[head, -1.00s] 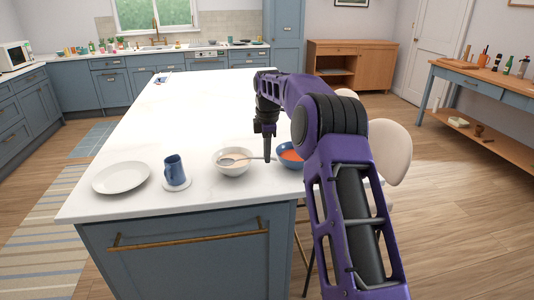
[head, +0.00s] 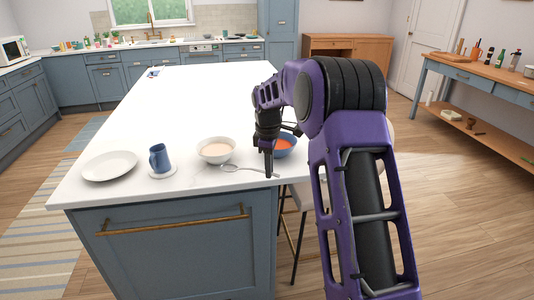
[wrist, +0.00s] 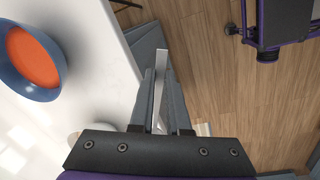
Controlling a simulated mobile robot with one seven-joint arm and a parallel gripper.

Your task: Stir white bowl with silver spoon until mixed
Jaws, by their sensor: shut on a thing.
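The white bowl (head: 216,151) stands upright on the island counter and holds a pale cream content. The silver spoon (head: 248,169) is outside the bowl, in front and to the right of it, with its head toward the left. My gripper (head: 269,174) is shut on the spoon's handle end, near the counter's front right corner. In the wrist view the silver handle (wrist: 162,80) shows between the two fingers. I cannot tell whether the spoon head touches the counter. The white bowl is mostly hidden in the wrist view.
A blue bowl (head: 284,146) with orange-red content stands close behind my gripper. It also shows in the wrist view (wrist: 57,58). A blue mug (head: 159,158) on a coaster and a white plate (head: 109,166) are to the left. The counter (head: 180,95) behind is mostly clear.

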